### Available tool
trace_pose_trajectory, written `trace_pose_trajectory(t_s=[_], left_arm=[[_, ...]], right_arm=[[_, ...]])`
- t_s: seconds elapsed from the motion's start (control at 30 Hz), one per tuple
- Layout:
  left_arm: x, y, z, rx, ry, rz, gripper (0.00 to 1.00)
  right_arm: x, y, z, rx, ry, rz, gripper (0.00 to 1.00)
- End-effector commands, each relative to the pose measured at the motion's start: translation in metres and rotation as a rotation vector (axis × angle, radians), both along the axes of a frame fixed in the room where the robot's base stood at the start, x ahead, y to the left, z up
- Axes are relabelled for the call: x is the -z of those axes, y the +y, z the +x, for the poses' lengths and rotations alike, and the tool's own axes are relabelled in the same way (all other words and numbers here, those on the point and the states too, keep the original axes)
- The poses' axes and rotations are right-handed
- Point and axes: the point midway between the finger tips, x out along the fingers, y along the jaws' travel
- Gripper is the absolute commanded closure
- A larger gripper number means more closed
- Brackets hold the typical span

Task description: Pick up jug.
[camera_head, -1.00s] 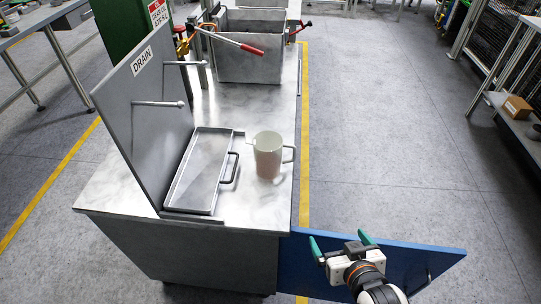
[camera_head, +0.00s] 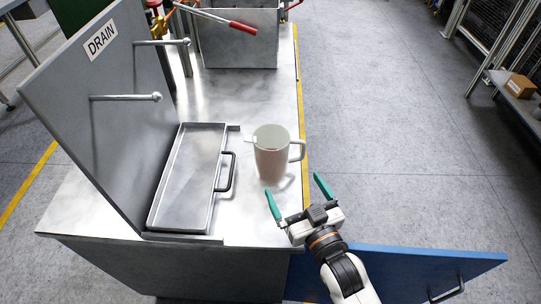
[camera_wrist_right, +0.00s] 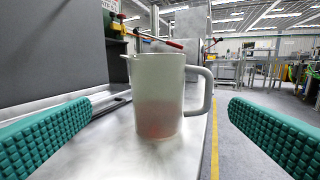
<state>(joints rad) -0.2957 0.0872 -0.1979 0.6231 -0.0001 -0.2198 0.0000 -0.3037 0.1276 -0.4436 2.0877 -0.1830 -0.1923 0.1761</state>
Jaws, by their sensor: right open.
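The jug (camera_head: 271,155) is whitish and translucent, with a reddish tint in its lower part. It stands upright on the metal bench top near the right edge, its handle to the right and its spout to the left. My right gripper (camera_head: 296,191) is open, just in front of the jug and apart from it, its green fingers pointing at it. In the right wrist view the jug (camera_wrist_right: 160,98) stands between the two open fingers (camera_wrist_right: 155,125), a little ahead of them. My left gripper is not in view.
A shallow metal tray (camera_head: 153,222) with a black handle lies left of the jug. An upright DRAIN panel (camera_head: 85,110) with two rods stands further left. A metal bin (camera_head: 238,50) with a red-handled lever (camera_head: 242,27) is behind. A blue door (camera_head: 420,268) hangs open below.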

Motion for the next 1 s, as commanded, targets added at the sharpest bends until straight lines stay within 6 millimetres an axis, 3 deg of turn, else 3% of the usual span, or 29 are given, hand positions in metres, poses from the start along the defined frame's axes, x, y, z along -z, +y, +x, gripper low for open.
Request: trace_pose_trajectory(t_s=[0.03,0.13,0.5,0.77,1.0], left_arm=[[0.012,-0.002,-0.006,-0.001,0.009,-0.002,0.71],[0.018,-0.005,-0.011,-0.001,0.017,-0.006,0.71],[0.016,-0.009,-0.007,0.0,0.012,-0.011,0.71],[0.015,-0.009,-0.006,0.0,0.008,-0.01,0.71],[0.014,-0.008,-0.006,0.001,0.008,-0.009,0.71]], right_arm=[[0.011,0.0,0.0,0.0,-0.001,0.0,0.0],[0.017,0.001,0.002,-0.001,-0.002,0.001,0.0],[0.015,0.025,0.053,-0.001,-0.002,0.001,0.0],[0.013,0.034,0.072,-0.001,-0.002,0.001,0.0],[0.012,0.05,0.102,0.0,-0.002,0.001,0.0]])
